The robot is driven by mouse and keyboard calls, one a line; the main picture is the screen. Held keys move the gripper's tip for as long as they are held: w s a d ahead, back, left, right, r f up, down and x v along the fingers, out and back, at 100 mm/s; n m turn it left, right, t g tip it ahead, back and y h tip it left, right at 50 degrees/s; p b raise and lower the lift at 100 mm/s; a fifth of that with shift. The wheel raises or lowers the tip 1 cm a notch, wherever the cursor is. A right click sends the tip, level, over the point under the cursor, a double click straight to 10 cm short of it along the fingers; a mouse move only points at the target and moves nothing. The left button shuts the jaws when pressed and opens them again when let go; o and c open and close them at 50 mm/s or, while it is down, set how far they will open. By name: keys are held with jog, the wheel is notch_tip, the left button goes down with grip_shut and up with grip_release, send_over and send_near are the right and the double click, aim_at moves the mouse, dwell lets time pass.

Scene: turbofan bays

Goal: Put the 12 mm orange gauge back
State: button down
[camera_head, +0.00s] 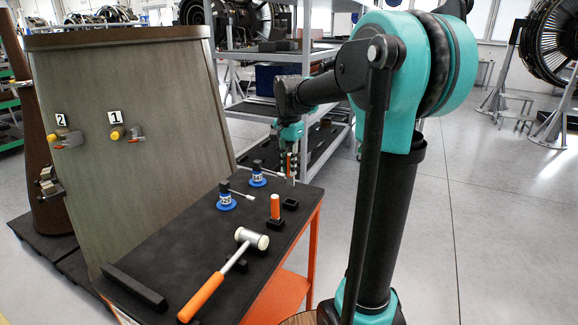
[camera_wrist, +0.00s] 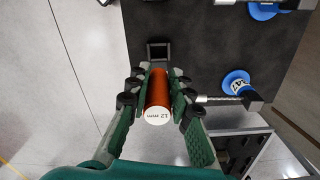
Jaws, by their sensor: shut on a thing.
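My gripper (camera_head: 291,168) is shut on the 12 mm orange gauge, an orange cylinder (camera_wrist: 158,88) whose white end reads "12 mm" in the wrist view. In the head view the gripper hangs over the far right end of the black-topped cart (camera_head: 190,245), fingers pointing down. A small empty black holder (camera_head: 290,204) sits on the cart near its right edge; a black square holder also shows in the wrist view (camera_wrist: 158,46), beyond the gauge. The gauge appears apart from the holder. Another orange cylinder (camera_head: 275,207) stands upright in a black holder (camera_head: 275,223) nearby.
Two blue-based tools (camera_head: 225,198) (camera_head: 257,178) with metal rods stand left of the holders. A mallet (camera_head: 225,270) with an orange handle and a black bar (camera_head: 134,286) lie nearer. A large panel (camera_head: 140,160) rises on the left. A metal shelf (camera_head: 270,95) stands behind.

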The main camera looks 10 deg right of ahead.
aim_at(288, 178)
jog(key=shift+f, duration=2.65)
jog(key=shift+f, duration=1.9)
jog(key=c, duration=1.3)
grip_release()
notch_tip(288, 178, up, 12)
jog(key=s+d+f+n+t, duration=0.1)
jog(key=s+f+n, duration=0.2)
jog(key=s+f, duration=0.4)
jog(key=s+d+f+n+t, duration=0.1)
jog(key=s+f+n, duration=0.2)
jog(key=s+f, duration=0.4)
jog(key=s+d+f+n+t, duration=0.2)
jog(key=s+f+n, duration=0.1)
jog(key=s+f, duration=0.3)
jog(key=shift+s+d+f+n, duration=0.1)
jog(key=shift+s+f+n, duration=0.25)
jog(key=shift+f, duration=0.3)
